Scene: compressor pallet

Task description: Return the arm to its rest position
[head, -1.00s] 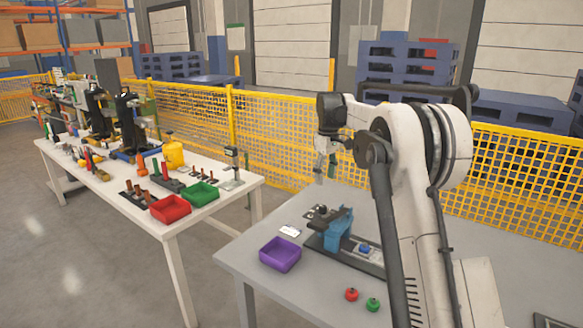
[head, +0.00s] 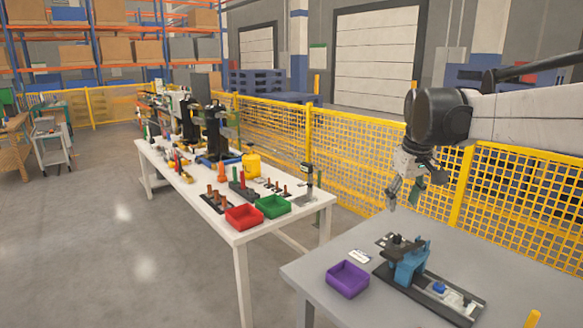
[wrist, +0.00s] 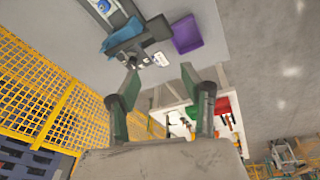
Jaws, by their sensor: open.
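My gripper (head: 402,193) hangs from the arm at the right of the head view, above and behind the grey table (head: 318,264). In the wrist view my gripper (wrist: 160,80) shows two green fingers spread apart with nothing between them. The blue clamp fixture (head: 410,262) stands on the grey table below the gripper, apart from it. The fixture also shows in the wrist view (wrist: 118,32), beyond the fingertips. The purple bin (head: 347,279) sits left of the fixture and looks empty.
A white table (head: 290,222) to the left holds a red bin (head: 244,217), a green bin (head: 273,207), a yellow container (head: 251,165) and several tools. A yellow mesh fence (head: 350,160) runs behind both tables. The floor (head: 100,240) at the left is open.

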